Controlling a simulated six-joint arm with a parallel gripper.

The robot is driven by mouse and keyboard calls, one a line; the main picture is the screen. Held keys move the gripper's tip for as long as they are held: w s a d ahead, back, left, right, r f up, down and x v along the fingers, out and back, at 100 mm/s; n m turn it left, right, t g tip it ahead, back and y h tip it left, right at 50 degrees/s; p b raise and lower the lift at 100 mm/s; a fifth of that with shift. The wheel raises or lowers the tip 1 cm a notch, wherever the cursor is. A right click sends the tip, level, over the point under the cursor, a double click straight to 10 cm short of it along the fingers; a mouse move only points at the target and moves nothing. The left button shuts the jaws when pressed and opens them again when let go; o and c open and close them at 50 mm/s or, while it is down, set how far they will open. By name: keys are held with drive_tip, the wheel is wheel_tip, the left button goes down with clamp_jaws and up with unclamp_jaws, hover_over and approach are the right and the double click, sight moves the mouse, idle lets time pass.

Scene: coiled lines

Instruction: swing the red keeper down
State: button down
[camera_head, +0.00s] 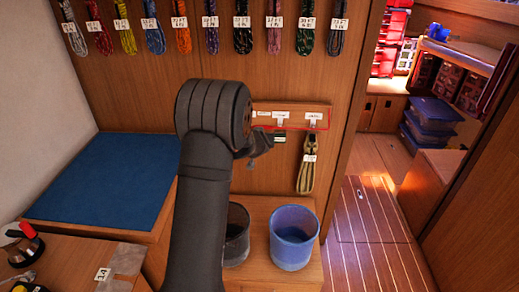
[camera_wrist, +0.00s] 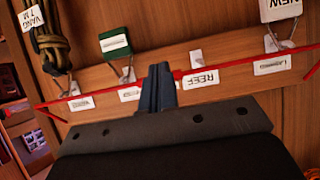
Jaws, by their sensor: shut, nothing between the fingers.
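The red keeper (camera_head: 300,129) is a thin red bar along the wooden hook rail (camera_head: 300,107) on the back wall. In the wrist view the keeper (camera_wrist: 232,68) crosses the rail at a slant, past the hooks and white labels, with a bent end at each side. My gripper (camera_head: 260,147) is at the left part of the rail, partly hidden behind my wrist. In the wrist view my gripper's fingers (camera_wrist: 158,80) are shut and empty. They overlap the keeper and hide a short piece of it; I cannot tell whether they touch it.
An olive coil (camera_head: 306,172) hangs from the right hook. A green tag (camera_wrist: 115,42) and a white NEW tag (camera_wrist: 279,9) hang from other hooks. A blue bucket (camera_head: 293,240) and a dark bucket (camera_head: 237,237) stand below. Several coloured coils hang above.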

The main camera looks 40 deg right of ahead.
drive_tip(key=f, duration=0.4)
drive_tip(key=shift+s+a+f, duration=0.2)
drive_tip(key=shift+s+a, duration=0.2)
drive_tip(key=shift+r, duration=0.1)
wheel_tip(320, 180, up, 10)
drive_tip(key=w+d, duration=0.1)
drive_tip(key=shift+w+d+r, duration=0.25)
drive_tip(key=shift+w+d, duration=0.1)
idle(0.9)
drive_tip(key=shift+r, duration=0.15)
idle(0.6)
